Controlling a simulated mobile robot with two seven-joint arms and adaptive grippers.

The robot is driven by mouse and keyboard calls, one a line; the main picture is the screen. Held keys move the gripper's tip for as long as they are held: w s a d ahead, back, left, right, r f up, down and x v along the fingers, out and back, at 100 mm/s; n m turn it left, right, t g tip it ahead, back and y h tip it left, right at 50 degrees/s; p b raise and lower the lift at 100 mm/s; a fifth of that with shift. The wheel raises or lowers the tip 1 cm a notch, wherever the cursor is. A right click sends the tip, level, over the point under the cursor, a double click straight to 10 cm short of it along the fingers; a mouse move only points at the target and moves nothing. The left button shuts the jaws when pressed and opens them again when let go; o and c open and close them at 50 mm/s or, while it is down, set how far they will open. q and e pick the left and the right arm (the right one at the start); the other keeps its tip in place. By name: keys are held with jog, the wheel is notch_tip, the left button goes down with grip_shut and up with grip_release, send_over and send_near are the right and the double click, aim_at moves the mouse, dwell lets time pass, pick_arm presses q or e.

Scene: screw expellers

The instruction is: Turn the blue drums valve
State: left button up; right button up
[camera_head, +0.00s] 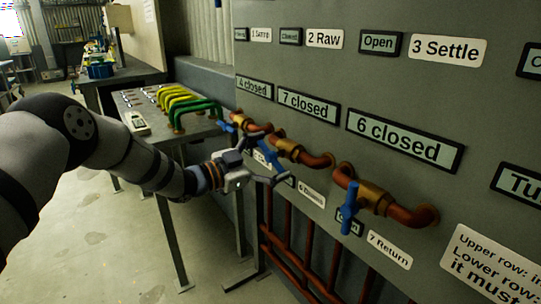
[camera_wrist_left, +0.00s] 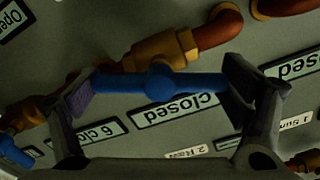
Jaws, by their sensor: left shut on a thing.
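A row of copper pipes with brass valve bodies and blue handles runs along the grey panel. My left gripper (camera_head: 265,162) is at the middle valve's blue handle (camera_head: 268,153), which it partly hides. In the left wrist view, the blue handle (camera_wrist_left: 160,82) lies crosswise between the two fingers of my left gripper (camera_wrist_left: 160,88), one pad at each end, below a brass valve body (camera_wrist_left: 160,53). The right valve's blue handle (camera_head: 349,207) hangs roughly upright, and the left valve's blue handle (camera_head: 226,127) is beyond my gripper. My right gripper is not in view.
Display signs read "4 closed" (camera_head: 254,87), "7 closed" (camera_head: 308,105) and "6 closed" (camera_head: 404,140). A bench (camera_head: 150,105) with yellow and green handles stands left of the panel. Vertical red pipes (camera_head: 310,240) run below the valves. The floor (camera_head: 90,230) at left is clear.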

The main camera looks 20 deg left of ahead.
pick_arm(q)
jog(key=m, duration=0.3)
jog(key=shift+m+p, duration=0.3)
jog(key=shift+m, duration=0.1)
jog(key=shift+m+p, duration=0.3)
jog(key=shift+m, duration=1.5)
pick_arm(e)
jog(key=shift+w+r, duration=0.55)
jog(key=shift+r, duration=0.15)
pick_arm(q)
jog(key=o, duration=0.9)
jog(key=v, duration=1.2)
